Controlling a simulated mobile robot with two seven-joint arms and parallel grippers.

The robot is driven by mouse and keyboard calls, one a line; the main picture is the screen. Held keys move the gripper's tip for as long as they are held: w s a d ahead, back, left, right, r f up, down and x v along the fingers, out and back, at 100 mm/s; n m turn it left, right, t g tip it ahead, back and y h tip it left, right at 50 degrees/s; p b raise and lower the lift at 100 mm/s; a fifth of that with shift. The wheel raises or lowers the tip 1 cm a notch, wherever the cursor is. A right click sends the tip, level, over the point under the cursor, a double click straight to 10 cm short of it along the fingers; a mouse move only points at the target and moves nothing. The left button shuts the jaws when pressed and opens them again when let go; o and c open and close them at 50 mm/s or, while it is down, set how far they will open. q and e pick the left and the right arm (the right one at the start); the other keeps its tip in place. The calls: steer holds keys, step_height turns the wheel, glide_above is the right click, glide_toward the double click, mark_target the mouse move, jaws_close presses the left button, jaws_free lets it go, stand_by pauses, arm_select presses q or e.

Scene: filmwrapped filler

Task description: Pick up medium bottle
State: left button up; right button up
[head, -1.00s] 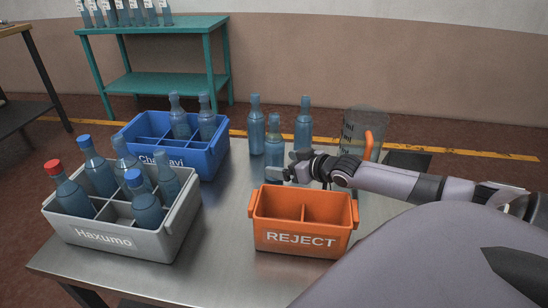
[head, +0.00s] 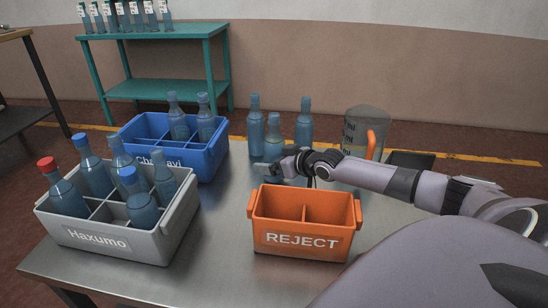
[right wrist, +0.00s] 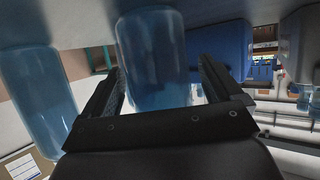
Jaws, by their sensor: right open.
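Three clear blue bottles stand at the far side of the metal table in the head view: a tall one at left (head: 256,128), a shorter one (head: 274,132) in the middle and slightly nearer, and a tall one at right (head: 303,122). The shorter one looks like the medium bottle. My right gripper (head: 270,169) is low at its near side and hides its lower part. In the right wrist view the open gripper (right wrist: 162,68) has a blue bottle (right wrist: 153,45) between or just beyond its fingers; contact is unclear. A second bottle (right wrist: 30,95) is left of the fingers. My left gripper is not in view.
The orange REJECT crate (head: 302,240) is empty, close in front of the right forearm. A grey crate (head: 100,240) with several bottles and a blue crate (head: 205,160) stand at left. A clear container (head: 362,135) with an orange handle stands behind the forearm.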

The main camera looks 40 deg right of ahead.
mark_target(278, 123)
steer(key=c, duration=1.3)
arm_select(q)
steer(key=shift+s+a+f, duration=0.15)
arm_select(e)
steer(key=shift+o, duration=0.2)
steer(key=shift+r, duration=0.1)
steer(key=shift+r, duration=0.1)
steer(key=shift+r, duration=0.3)
step_height(278, 123, up, 11)
steer(key=p, duration=0.3)
steer(key=shift+f, duration=0.15)
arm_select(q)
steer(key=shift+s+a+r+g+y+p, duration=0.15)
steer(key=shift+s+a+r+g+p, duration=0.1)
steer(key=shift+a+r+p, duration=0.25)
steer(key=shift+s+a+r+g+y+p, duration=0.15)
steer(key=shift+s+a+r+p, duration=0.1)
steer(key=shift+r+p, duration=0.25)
arm_select(e)
step_height(278, 123, up, 8)
steer(key=shift+r, duration=0.25)
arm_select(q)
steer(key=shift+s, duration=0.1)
arm_select(e)
steer(key=shift+s, duration=0.1)
